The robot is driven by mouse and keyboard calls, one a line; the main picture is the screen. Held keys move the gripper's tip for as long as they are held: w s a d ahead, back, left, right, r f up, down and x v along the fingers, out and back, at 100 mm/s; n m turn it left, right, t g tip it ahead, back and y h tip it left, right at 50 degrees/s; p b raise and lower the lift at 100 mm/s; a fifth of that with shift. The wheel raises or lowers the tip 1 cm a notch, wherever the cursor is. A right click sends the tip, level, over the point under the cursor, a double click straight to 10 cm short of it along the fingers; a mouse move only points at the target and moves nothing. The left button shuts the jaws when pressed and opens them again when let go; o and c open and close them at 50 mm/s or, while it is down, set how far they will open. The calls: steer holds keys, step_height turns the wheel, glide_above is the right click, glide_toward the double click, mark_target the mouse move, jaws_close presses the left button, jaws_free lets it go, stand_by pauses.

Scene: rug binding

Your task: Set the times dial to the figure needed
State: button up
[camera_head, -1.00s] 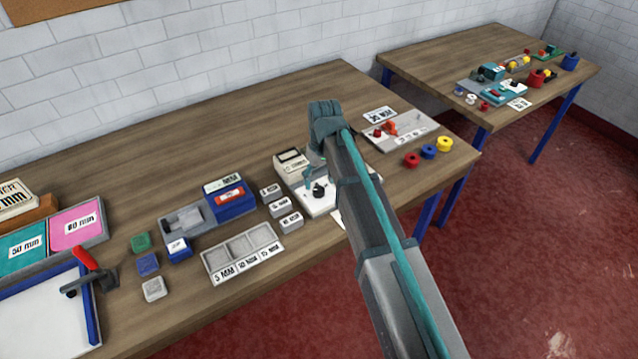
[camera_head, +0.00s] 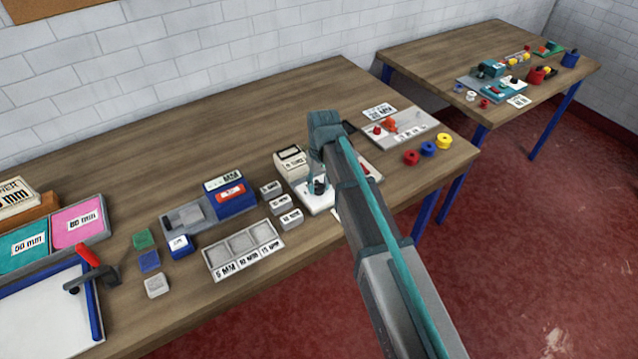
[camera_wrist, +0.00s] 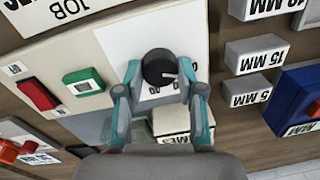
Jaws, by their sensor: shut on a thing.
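The dial is a round black knob (camera_wrist: 160,68) with a pale pointer line, on a white plate of a cream machine panel (camera_wrist: 85,55) in the wrist view. Figures are printed around it, partly hidden by my fingers and too small to read. My gripper (camera_wrist: 160,82) is shut on the knob, one teal fingertip on each side. In the head view my gripper (camera_head: 318,185) is over the pale machine (camera_head: 293,162), and my arm hides part of that machine. A green-framed button (camera_wrist: 83,87) and a red switch (camera_wrist: 38,94) sit beside the dial on the panel.
Grey blocks marked 15 MM (camera_wrist: 257,53) and 5 MM (camera_wrist: 245,92) stand close beside the machine. A blue device (camera_wrist: 298,100) is beyond them. A job card (camera_wrist: 70,12) lies by the panel's edge. Coloured spools (camera_head: 428,152) stand to the right.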

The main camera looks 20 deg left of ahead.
steer(key=shift+m, duration=0.4)
steer(key=shift+c, duration=0.4)
steer(key=m+b, duration=0.1)
steer(key=m, duration=0.2)
steer(key=shift+m, duration=2.5)
steer(key=o, duration=1.1)
steer(key=shift+o, duration=0.2)
